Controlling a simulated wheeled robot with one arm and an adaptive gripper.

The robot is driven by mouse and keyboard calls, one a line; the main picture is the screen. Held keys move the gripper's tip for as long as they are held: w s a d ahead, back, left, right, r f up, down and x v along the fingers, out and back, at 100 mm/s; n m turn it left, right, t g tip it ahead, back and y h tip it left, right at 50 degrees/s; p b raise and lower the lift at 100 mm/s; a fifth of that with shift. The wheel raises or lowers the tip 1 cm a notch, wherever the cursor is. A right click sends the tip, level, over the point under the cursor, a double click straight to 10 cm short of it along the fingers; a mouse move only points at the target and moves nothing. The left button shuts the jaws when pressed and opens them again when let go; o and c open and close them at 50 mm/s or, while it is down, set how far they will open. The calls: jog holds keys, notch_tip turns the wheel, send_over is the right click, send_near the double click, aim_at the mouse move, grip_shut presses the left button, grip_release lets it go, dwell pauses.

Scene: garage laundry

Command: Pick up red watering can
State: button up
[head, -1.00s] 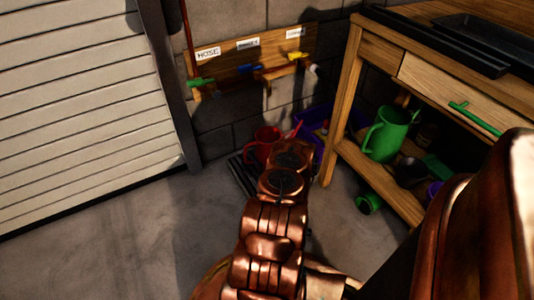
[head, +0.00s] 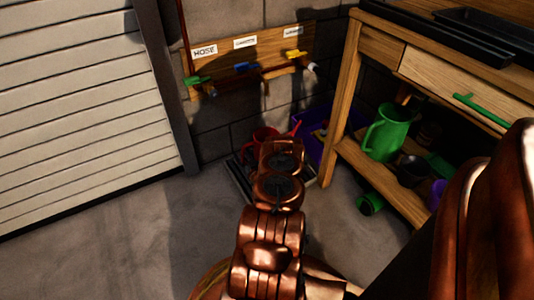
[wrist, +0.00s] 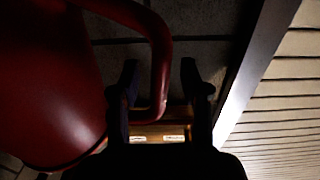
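The red watering can (head: 262,135) stands low by the back wall in the head view, mostly hidden behind my arm. In the wrist view its red body (wrist: 50,90) fills the left side, and its curved handle (wrist: 163,50) reaches right and bends down. My gripper (wrist: 160,82) shows as two dark, spread fingers, one on each side of the handle's upright part. The fingers look apart from the handle, with a gap on the right side. In the head view my arm hides the gripper.
A dark tray (head: 240,180) lies on the floor by the can. A purple bin (head: 314,125) is just right of it. A wooden workbench (head: 335,120) with a green watering can (head: 386,134) stands right. A wall board (head: 265,50) with taps hangs above. Floor to the left is clear.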

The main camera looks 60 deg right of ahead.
grip_shut()
jog(key=shift+r, duration=0.1)
dwell(0.7)
